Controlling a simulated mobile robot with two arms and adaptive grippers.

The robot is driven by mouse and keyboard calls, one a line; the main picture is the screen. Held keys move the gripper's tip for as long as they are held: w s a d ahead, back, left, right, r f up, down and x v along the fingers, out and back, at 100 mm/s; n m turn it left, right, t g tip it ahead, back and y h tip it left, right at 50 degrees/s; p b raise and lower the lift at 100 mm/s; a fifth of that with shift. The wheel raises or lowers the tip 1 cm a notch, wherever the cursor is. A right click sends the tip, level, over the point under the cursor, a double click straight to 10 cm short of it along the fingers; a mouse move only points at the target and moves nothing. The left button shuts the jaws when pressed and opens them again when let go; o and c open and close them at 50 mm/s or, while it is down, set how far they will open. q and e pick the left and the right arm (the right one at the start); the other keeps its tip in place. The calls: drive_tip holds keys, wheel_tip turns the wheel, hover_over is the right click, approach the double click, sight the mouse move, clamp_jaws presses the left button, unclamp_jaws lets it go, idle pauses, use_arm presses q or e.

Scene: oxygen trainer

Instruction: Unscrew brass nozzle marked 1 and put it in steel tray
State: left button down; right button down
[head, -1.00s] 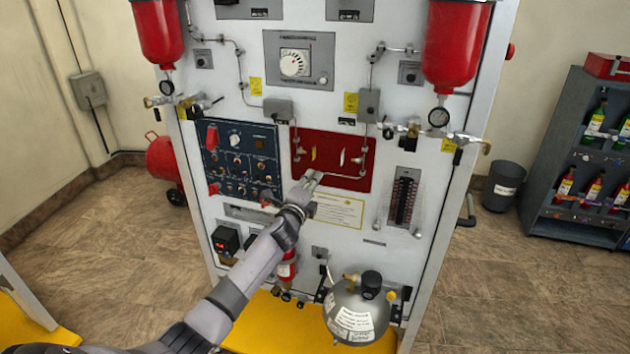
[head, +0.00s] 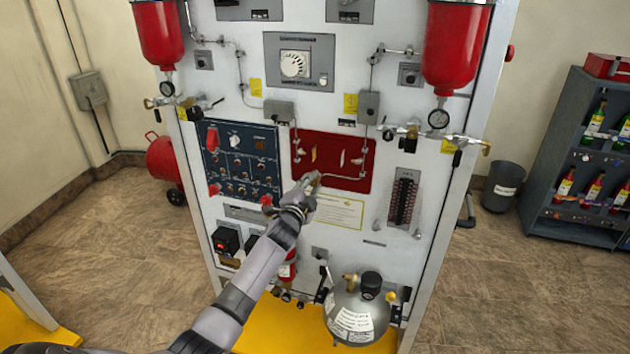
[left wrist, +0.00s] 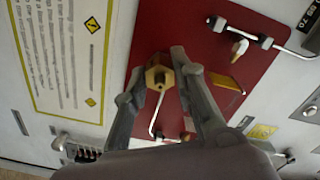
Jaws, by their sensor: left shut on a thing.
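My left gripper (head: 311,181) is at the lower left part of the red panel (head: 358,181) in the head view. In the left wrist view, the fingertips of the left gripper (left wrist: 168,68) are closed around a brass hexagonal nozzle (left wrist: 158,77) with a hole in its face. The nozzle lies in front of the red panel (left wrist: 178,25); I cannot tell whether it still sits on a fitting. No number can be read on it. I cannot make out a steel tray. My right gripper is not in view.
Other fittings with a thin pipe (left wrist: 222,25) stand out from the red panel. A blue switch panel (head: 240,160) is left of it, and a yellow-edged notice (head: 340,211) is below. A round grey tank (head: 358,310) stands at the bottom.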

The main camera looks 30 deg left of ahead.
sight(311, 185)
use_arm(q)
drive_tip(key=shift+f, duration=0.1)
drive_tip(key=n+p, duration=0.1)
drive_tip(key=n, duration=0.3)
drive_tip(key=shift+n, duration=0.3)
drive_tip(key=c, duration=1.3)
unclamp_jaws()
drive_tip(key=shift+c, duration=0.2)
drive_tip(key=shift+s+d+p, duration=0.2)
drive_tip(key=shift+s+p, duration=0.45)
drive_tip(key=shift+s, duration=0.05)
drive_tip(key=shift+p+v, duration=0.65)
drive_tip(key=shift+v, duration=0.55)
drive_tip(key=m, duration=0.3)
